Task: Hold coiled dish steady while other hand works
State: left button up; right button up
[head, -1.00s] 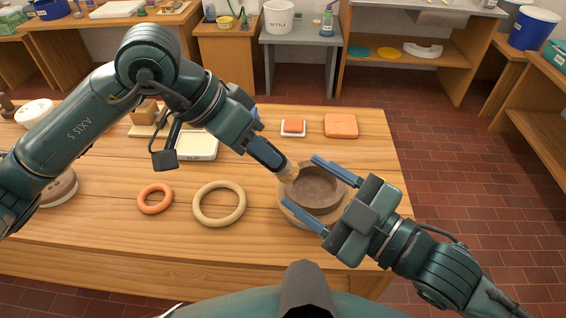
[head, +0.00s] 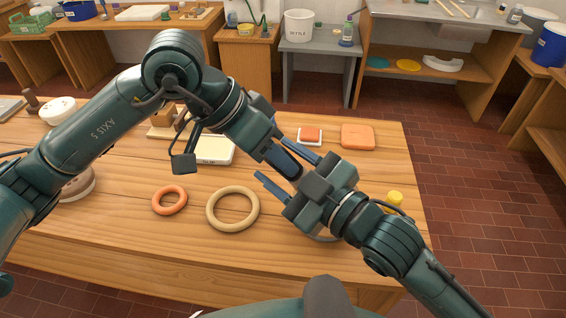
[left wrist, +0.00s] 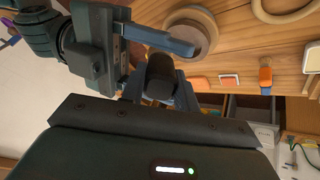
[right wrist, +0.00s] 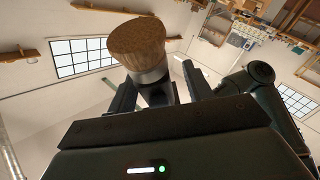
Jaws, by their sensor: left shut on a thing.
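The coiled dish (left wrist: 190,33) is brown and round and stands on the table in the left wrist view. In the head view my right gripper hides nearly all of it. My left gripper (head: 294,171) is shut on a dark-handled brush (left wrist: 160,74). The brush's tan bristles (right wrist: 137,40) and metal collar show large in the right wrist view. My right gripper (head: 270,157) is open, its blue fingers spread on either side of the left gripper's tip. In the head view it overlaps the dish; I cannot tell whether it touches it.
An orange ring (head: 169,200) and a larger tan ring (head: 232,208) lie to the left on the wooden table (head: 130,235). Orange blocks (head: 358,136) lie behind and a yellow item (head: 394,200) to the right. The table front is clear.

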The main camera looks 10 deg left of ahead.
jog(key=shift+s, duration=0.1)
jog(key=c, duration=0.9)
pick_arm(q)
jog(key=o, duration=1.1)
jog(key=shift+c, duration=0.2)
jog(key=shift+r, duration=0.1)
